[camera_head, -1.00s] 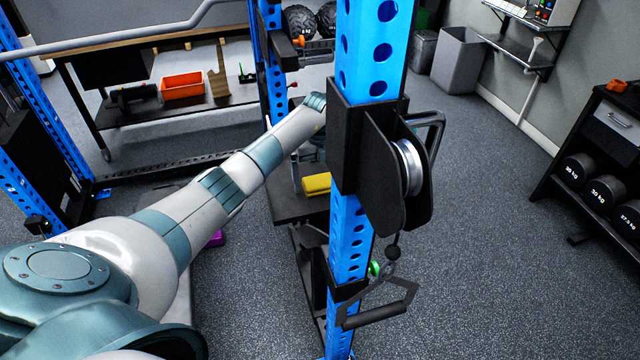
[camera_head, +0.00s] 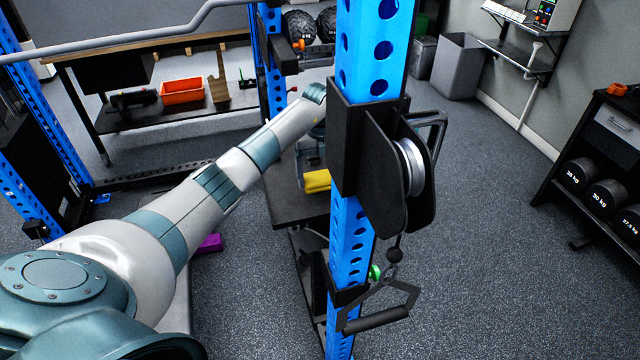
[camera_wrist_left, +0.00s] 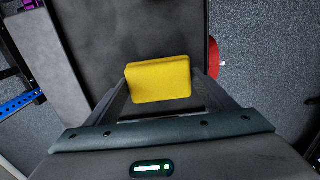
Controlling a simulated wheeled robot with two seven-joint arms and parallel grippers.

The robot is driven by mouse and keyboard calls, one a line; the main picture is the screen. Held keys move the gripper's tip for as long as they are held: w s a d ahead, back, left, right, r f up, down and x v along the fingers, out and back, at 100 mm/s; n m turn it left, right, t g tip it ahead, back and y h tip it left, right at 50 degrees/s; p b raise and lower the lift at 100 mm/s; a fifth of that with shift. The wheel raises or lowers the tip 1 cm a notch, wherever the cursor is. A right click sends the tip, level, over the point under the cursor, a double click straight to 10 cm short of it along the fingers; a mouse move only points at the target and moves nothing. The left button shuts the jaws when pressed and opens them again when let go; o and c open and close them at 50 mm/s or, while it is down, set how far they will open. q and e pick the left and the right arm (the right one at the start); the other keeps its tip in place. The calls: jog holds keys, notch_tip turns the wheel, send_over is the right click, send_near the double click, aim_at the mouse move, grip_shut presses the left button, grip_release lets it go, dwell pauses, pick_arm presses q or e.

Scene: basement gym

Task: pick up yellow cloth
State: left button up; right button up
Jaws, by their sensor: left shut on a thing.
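The yellow cloth (camera_head: 317,180) is a folded, block-like pad at the dark bench top (camera_head: 290,208), partly hidden by the blue post. It also shows in the left wrist view (camera_wrist_left: 159,79), between the two fingers. My left gripper (camera_wrist_left: 161,84) is shut on it, with one finger along each side. In the head view the gripper is mostly hidden behind the post and black pulley housing. I cannot tell whether the cloth touches the bench. My right gripper is not in view.
A blue perforated post (camera_head: 352,235) with a pulley (camera_head: 410,168) and hanging handle (camera_head: 377,318) stands close in front of the bench. An orange bin (camera_head: 182,91) sits on a shelf at back left. A dumbbell rack (camera_head: 600,150) stands right. Open floor lies between.

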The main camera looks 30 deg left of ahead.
pick_arm(q)
jog(key=s+d+r+b, duration=0.2)
jog(key=s+d+r, duration=0.5)
jog(key=d+r, duration=0.1)
jog(key=shift+s+d, duration=0.35)
jog(key=shift+s, duration=0.05)
jog(key=shift+r, duration=0.1)
jog(key=shift+o, duration=1.1)
jog(key=shift+c, duration=0.6)
